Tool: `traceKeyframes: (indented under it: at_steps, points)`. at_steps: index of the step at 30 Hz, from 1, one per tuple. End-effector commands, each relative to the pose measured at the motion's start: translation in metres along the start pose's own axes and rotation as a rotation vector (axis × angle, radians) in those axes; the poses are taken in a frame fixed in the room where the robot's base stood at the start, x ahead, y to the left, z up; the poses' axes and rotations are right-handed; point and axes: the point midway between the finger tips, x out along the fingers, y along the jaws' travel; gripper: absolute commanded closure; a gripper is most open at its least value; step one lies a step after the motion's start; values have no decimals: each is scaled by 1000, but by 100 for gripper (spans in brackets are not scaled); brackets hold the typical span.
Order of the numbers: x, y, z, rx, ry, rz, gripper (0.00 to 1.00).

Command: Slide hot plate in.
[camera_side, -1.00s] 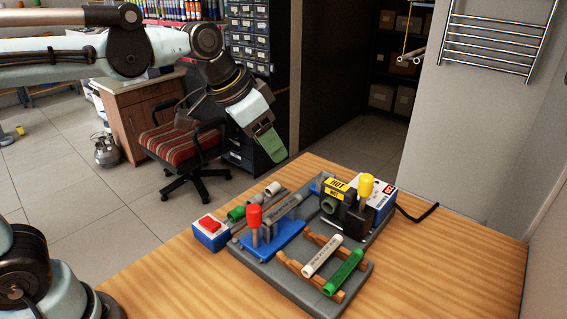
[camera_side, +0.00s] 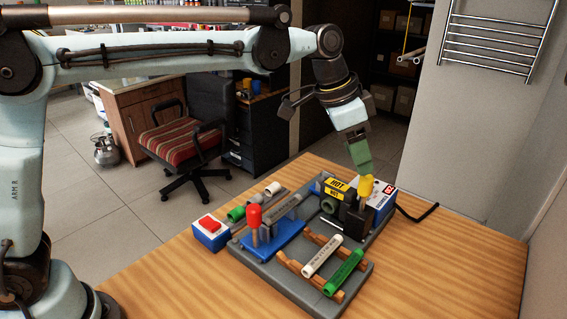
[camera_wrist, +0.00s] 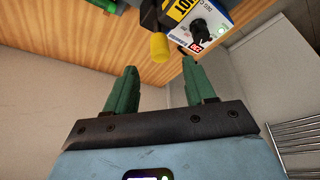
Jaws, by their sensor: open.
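The hot plate is the dark block with yellow "HOT" labels (camera_side: 338,188) at the back right of the grey base (camera_side: 355,270). A yellow knob on a post (camera_side: 366,186) stands at its right side. The yellow knob also shows in the wrist view (camera_wrist: 159,46), just beyond my fingertips. My gripper (camera_side: 362,165) has green fingers and is above the yellow knob, apart from it as far as I can tell. In the wrist view my gripper (camera_wrist: 158,75) is open, with nothing between the fingers.
A white control box (camera_side: 384,198) with a cable stands behind the knob. A blue slide with a red knob (camera_side: 254,214) is at left. A white pipe (camera_side: 322,257) and a green pipe (camera_side: 344,271) rest on wooden rails. The front bench is clear.

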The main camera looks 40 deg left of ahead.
Motion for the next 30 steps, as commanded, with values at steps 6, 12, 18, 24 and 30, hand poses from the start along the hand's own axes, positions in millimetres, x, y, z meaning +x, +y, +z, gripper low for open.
traceKeyframes:
  at_steps: [6,12,18,24,30]
  points:
    - [42,0,0,0,0,-1,45]
    - [66,0,0,0,0,-1,45]
    - [74,0,0,-1,0,-1,45]
    - [74,0,0,-1,0,-1,45]
    - [74,0,0,-1,0,-1,72]
